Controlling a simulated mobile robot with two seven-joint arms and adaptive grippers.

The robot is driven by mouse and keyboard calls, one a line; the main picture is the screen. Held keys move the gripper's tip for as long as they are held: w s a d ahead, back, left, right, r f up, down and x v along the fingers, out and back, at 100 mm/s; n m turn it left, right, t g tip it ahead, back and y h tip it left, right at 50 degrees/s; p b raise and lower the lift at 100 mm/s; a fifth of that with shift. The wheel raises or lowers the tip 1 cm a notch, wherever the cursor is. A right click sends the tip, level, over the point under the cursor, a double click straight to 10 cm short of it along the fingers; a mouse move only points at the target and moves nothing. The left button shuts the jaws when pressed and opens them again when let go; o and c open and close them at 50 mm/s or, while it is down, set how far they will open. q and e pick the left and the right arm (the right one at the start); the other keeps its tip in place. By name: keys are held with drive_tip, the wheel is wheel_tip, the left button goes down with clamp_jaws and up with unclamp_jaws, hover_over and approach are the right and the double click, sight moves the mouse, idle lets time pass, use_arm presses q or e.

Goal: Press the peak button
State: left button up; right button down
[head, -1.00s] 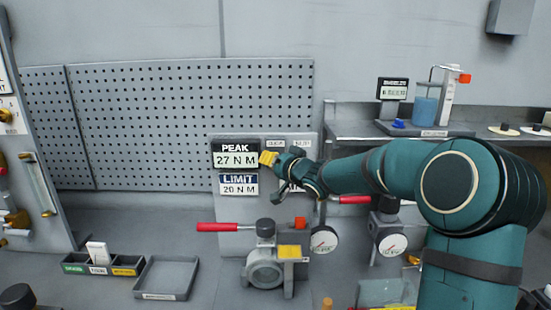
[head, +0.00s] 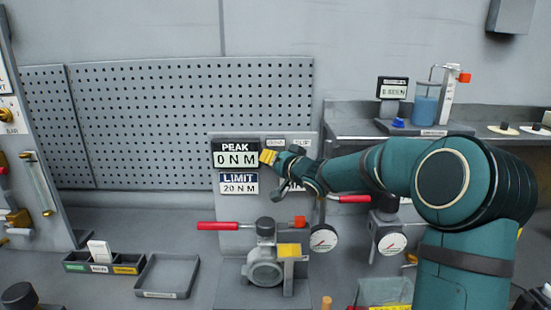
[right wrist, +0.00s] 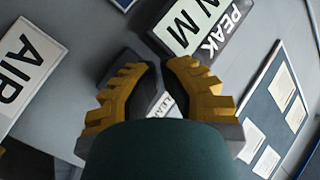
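The PEAK display (head: 235,158) reads 0 N M on the upright grey panel (head: 229,213). Below it, a LIMIT display (head: 239,185) reads 20 N M. My right gripper (head: 268,157) has its yellow fingertips at the right edge of the PEAK display, below a small label (head: 276,142). I see nothing held. My left gripper is out of view.
A second gauge (head: 392,244) is to the right. A divided tray (head: 75,266) and an empty tray (head: 167,294) lie front left. A perforated board (head: 190,120) is behind.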

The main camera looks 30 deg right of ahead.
drive_tip(key=shift+s, duration=0.1)
drive_tip(key=shift+s+a+b, duration=0.35)
drive_tip(key=shift+s+a, duration=0.15)
drive_tip(key=shift+s, duration=0.2)
drive_tip(key=s+a, duration=0.1)
drive_tip(key=s+b, duration=0.1)
drive_tip(key=s, duration=0.1)
drive_tip(key=s+a, duration=0.1)
drive_tip(key=shift+s+a+b, duration=0.15)
drive_tip(key=shift+a+b, duration=0.15)
drive_tip(key=shift+b, duration=0.1)
idle(0.6)
